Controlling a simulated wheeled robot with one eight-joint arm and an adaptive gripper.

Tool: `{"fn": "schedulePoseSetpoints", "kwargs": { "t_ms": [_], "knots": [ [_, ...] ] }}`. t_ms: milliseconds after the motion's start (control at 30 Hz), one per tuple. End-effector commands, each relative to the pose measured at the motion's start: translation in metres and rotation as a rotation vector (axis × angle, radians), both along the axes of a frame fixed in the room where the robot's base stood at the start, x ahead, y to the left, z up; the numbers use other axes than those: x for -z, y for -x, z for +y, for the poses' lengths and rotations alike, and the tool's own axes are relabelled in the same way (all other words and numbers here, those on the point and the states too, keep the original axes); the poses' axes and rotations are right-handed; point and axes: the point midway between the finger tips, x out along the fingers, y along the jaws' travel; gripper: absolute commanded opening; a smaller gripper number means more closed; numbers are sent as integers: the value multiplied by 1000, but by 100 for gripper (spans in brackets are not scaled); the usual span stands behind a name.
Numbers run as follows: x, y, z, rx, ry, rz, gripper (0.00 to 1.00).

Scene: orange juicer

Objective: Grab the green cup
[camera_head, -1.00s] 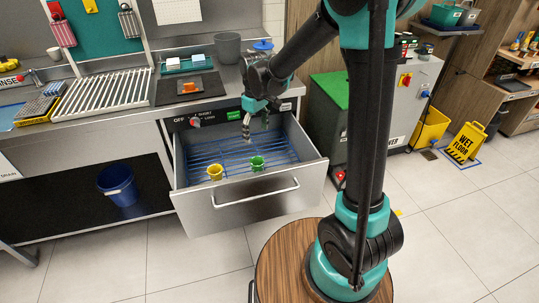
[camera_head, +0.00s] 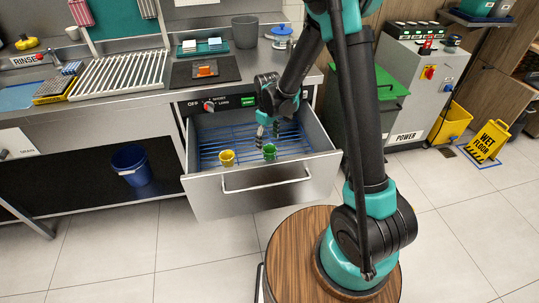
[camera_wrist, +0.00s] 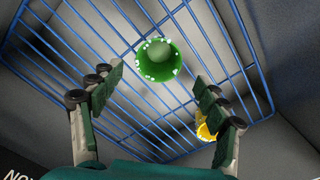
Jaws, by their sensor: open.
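The green cup (camera_head: 269,152) stands in the open drawer (camera_head: 265,178), on a blue wire rack (camera_head: 215,145). In the wrist view the green cup (camera_wrist: 158,60) shows from above, with white marks around its rim, ahead of and between the spread fingers. My gripper (camera_head: 267,133) is open and empty, in the drawer just above and behind the green cup. Its fingers also show in the wrist view (camera_wrist: 158,88), apart from the cup. A yellow cup (camera_head: 227,158) stands to the left of the green one; in the wrist view the yellow cup (camera_wrist: 204,128) is partly hidden behind the right finger.
A counter above holds a dark mat (camera_head: 205,70) with an orange item, and a grey bin (camera_head: 245,32). A green-lidded cabinet (camera_head: 380,95) stands right of the drawer.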

Motion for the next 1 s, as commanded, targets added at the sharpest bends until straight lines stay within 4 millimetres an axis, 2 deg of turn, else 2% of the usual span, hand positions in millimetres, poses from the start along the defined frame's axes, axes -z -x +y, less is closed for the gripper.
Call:
{"fn": "schedulePoseSetpoints", "kwargs": {
  "t_ms": [133,433,767,833,1000],
  "knots": [
    [9,0,-2,1,0,0,75],
    [46,0,-6,0,0,0,75],
    [53,0,-6,0,0,0,75],
    [53,0,-6,0,0,0,70],
    [53,0,-6,0,0,0,49]
  ]
}}
